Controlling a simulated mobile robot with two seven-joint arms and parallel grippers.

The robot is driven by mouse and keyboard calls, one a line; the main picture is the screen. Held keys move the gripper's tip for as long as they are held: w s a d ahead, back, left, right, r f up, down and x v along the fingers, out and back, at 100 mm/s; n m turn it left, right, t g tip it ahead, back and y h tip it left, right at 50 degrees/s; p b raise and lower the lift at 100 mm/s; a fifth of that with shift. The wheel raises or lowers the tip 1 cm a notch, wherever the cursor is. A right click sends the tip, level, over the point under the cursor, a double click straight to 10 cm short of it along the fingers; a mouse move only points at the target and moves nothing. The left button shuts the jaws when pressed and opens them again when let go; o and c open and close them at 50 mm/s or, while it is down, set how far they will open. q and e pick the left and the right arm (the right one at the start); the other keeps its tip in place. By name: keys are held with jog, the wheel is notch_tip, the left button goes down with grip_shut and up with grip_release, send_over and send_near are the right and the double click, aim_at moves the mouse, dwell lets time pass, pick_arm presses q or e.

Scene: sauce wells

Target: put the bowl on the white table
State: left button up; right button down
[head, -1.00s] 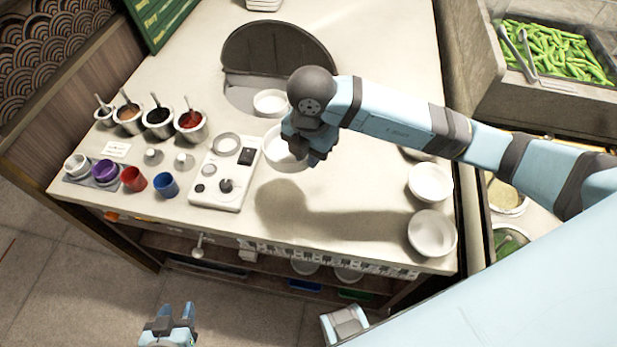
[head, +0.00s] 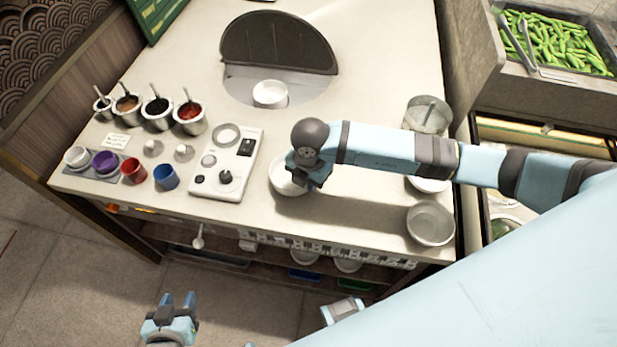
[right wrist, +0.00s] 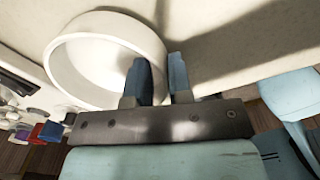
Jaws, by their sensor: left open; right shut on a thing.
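A white bowl (head: 281,184) is at the front middle of the pale white table (head: 345,205), just right of the control panel. My right gripper (head: 305,183) is shut on its right rim. In the right wrist view the bowl (right wrist: 90,62) is upright, with one finger inside and one outside its wall, the gripper (right wrist: 160,78) straddling the rim. The bowl is low over the tabletop; I cannot tell whether it touches. My left gripper (head: 170,318) is open and empty, below the table's front edge.
A control panel (head: 238,150) stands close left of the bowl. Behind is a round well with a raised dark lid (head: 280,45) and a small white bowl (head: 270,93). Sauce pots (head: 190,118) and cups (head: 165,177) are left. More bowls (head: 430,223) line the right edge.

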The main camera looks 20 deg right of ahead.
jog(key=c, duration=1)
grip_release()
jog(key=shift+c, duration=0.2)
notch_tip(320, 180, up, 12)
jog(key=shift+b, duration=0.35)
jog(key=shift+s, duration=0.1)
